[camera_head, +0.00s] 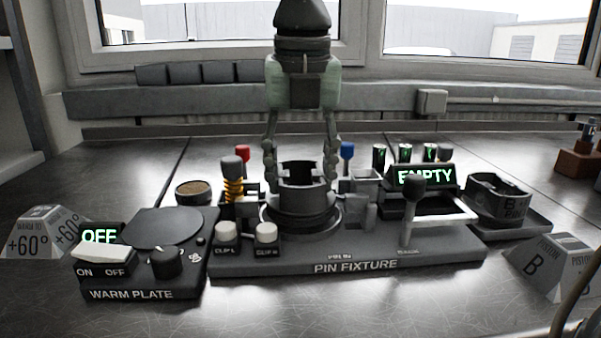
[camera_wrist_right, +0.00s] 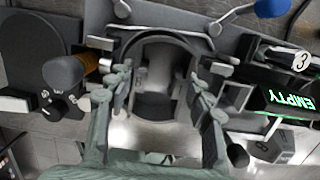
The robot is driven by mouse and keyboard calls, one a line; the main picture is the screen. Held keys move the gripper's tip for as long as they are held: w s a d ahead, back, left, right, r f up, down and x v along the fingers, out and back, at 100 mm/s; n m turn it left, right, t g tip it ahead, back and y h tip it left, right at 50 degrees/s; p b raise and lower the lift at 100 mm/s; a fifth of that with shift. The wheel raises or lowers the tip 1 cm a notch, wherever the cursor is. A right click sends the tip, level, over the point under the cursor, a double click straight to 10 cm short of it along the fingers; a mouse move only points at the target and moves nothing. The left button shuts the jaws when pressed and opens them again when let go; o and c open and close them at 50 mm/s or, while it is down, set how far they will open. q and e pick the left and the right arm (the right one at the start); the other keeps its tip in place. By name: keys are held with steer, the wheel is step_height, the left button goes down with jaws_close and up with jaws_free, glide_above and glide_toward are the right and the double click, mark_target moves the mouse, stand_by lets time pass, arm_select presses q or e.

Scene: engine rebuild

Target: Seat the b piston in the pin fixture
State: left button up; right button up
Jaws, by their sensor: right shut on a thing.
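The pin fixture (camera_head: 356,266) is a dark grey base with a round seat (camera_head: 271,220) at its middle and a display (camera_head: 427,177) that reads EMPTY. My right gripper (camera_head: 300,172) points down over the seat, its fingers on both sides of a dark, hollow, cut-out cylinder, the piston (camera_head: 301,198). The right wrist view shows the piston (camera_wrist_right: 154,104) between the fingertips (camera_wrist_right: 162,92). Its lower end is at or just above the seat; I cannot tell whether it touches. No mark on it is readable. My left gripper is not in view.
The warm plate (camera_head: 150,280) stands left, its display (camera_head: 99,236) reading OFF. An orange-sprung handle (camera_head: 233,180), red (camera_head: 242,153) and blue (camera_head: 347,150) knobs and a lever (camera_head: 411,210) rise close around the seat. A B-marked holder (camera_head: 497,196) stands right.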

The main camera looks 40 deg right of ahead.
steer(key=shift+f+b, duration=0.7)
steer(key=shift+b, duration=0.1)
stand_by(0.6)
stand_by(0.4)
steer(key=o, duration=1.6)
steer(key=shift+o, duration=0.6)
steer(key=o, duration=0.3)
steer(key=shift+r+p, duration=1.8)
steer(key=shift+r, duration=1.3)
